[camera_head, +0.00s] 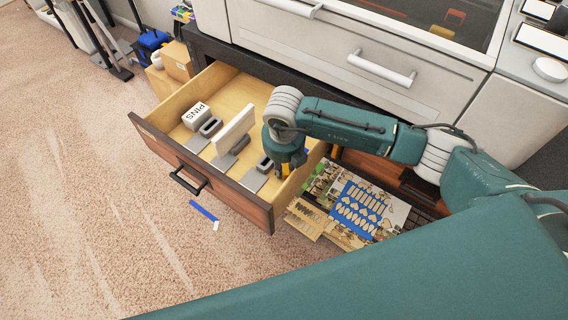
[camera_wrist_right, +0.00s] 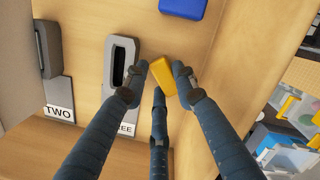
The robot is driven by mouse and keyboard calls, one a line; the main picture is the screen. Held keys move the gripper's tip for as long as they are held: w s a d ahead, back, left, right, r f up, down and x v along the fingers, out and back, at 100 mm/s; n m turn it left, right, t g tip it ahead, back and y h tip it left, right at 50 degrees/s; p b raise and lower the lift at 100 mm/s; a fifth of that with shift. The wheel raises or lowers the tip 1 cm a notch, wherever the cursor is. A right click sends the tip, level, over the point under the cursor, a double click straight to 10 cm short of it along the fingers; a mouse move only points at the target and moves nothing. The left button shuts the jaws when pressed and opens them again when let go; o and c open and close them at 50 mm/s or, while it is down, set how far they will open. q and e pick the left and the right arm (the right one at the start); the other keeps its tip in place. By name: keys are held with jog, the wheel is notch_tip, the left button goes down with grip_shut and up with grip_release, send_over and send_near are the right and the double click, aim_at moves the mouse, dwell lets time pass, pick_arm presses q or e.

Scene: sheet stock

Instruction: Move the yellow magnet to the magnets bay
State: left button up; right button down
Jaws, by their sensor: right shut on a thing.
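The yellow magnet (camera_wrist_right: 155,73) is a small block between the fingers of my right gripper (camera_wrist_right: 160,78) in the wrist view. The gripper is shut on it. In the head view my right gripper (camera_head: 290,166) points down into the right end of the open wooden drawer (camera_head: 255,92). Grey holders stand in the drawer, one by a plate marked TWO (camera_wrist_right: 60,112) and one by a plate ending in EE (camera_wrist_right: 125,129). I see no bay labelled magnets. My left gripper is not in view.
A blue block (camera_wrist_right: 183,7) lies in the drawer near the gripper. A white PINS block (camera_head: 197,114) and an upright white panel (camera_head: 234,130) stand to the left. A printed sheet with small shapes (camera_head: 360,205) lies right of the drawer. A blue strip (camera_head: 203,210) is on the carpet.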

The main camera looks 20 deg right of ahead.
jog(key=shift+f, duration=0.3)
jog(key=shift+f+b, duration=0.15)
jog(key=shift+b, duration=0.2)
jog(key=c, duration=0.6)
grip_release()
jog(key=shift+f, duration=0.1)
jog(key=shift+c, duration=0.2)
jog(key=shift+o, duration=0.3)
jog(key=shift+d+f, duration=0.1)
jog(key=shift+c, duration=0.2)
